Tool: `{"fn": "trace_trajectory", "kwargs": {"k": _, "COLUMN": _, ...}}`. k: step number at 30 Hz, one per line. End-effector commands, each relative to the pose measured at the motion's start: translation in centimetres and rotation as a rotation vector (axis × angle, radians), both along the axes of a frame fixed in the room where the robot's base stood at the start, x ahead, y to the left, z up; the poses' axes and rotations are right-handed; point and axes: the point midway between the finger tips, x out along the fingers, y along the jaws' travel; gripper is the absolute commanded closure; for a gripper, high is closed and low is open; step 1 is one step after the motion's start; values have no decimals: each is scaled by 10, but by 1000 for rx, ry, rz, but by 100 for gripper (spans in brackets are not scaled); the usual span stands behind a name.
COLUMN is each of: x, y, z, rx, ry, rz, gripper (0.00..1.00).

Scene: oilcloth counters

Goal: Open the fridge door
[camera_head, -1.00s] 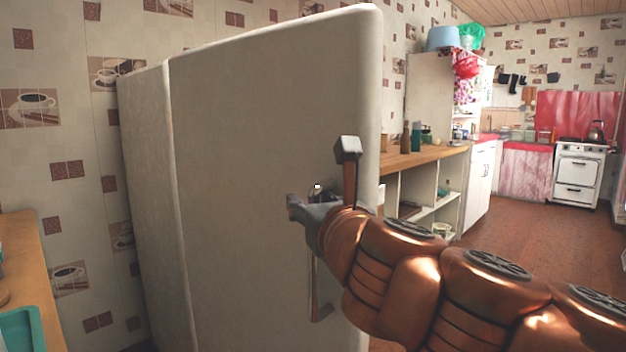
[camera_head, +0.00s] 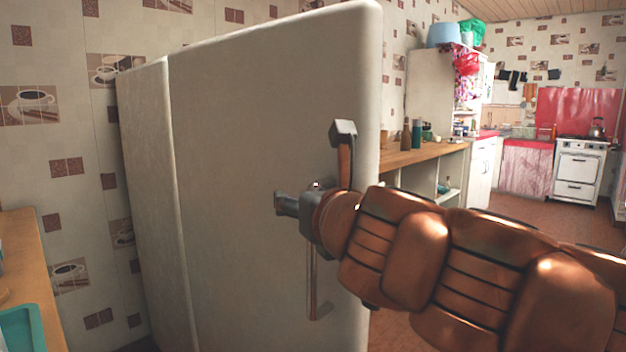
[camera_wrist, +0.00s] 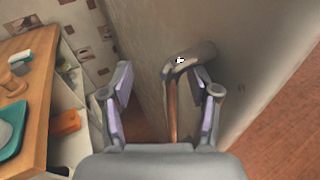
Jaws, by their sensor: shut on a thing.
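The fridge (camera_head: 145,160) is off-white and stands against the tiled wall. Its broad door (camera_head: 240,130) fills the middle of the head view, and I see no open gap along it. The metal bar handle (camera_head: 313,275) runs upright near the door's right edge; my gripper hides part of it. My gripper (camera_head: 312,165) is at the handle's upper part in the head view. In the wrist view the handle (camera_wrist: 173,100) lies between the two fingers, nearer the right one. My gripper is shut on the handle, though the fingers look well apart there.
A wooden counter (camera_head: 28,262) with a teal tray (camera_head: 20,328) is at left. Another wooden counter (camera_head: 425,157) with bottles stands beyond the fridge. A white stove (camera_head: 580,170) is at the far right. Brown floor (camera_head: 525,225) lies open to the right.

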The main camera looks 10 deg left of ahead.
Motion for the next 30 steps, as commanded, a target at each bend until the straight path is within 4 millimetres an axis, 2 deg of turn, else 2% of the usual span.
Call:
{"fn": "trace_trajectory", "kwargs": {"k": 1, "x": -2, "y": -2, "z": 18, "rx": 8, "ry": -39, "rz": 1, "gripper": 57}}
{"fn": "trace_trajectory", "kwargs": {"k": 30, "x": -50, "y": 14, "z": 12, "rx": 7, "ry": -28, "rz": -9, "gripper": 57}}
